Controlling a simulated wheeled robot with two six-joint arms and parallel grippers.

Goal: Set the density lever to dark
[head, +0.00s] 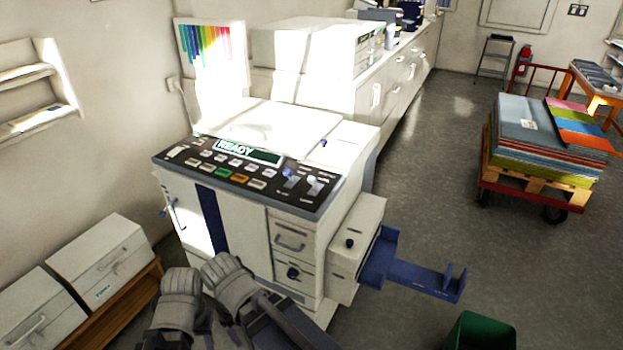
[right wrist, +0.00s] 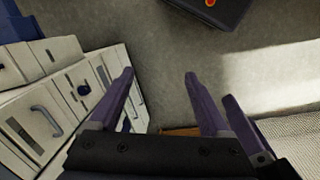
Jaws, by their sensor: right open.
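A white duplicator-like machine (head: 240,225) stands ahead, with a dark control panel (head: 240,181) on its top front edge. The panel has a green READY display, several buttons and, at its right end, two small pale levers, a left lever (head: 289,178) and a right lever (head: 313,184). Their labels are too small to read, so I cannot tell which sets density or where it is set. My right gripper (right wrist: 160,77) is open and empty in the right wrist view, in the air beside the machine's drawers. My arms are folded low in the head view; my left gripper is not visible.
White boxes (head: 97,258) sit on a wooden stand at left. A blue tray (head: 415,277) juts from the machine's right side, with a green bin (head: 481,331) in front. A loaded pallet cart (head: 535,150) stands at right. Grey floor between is clear.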

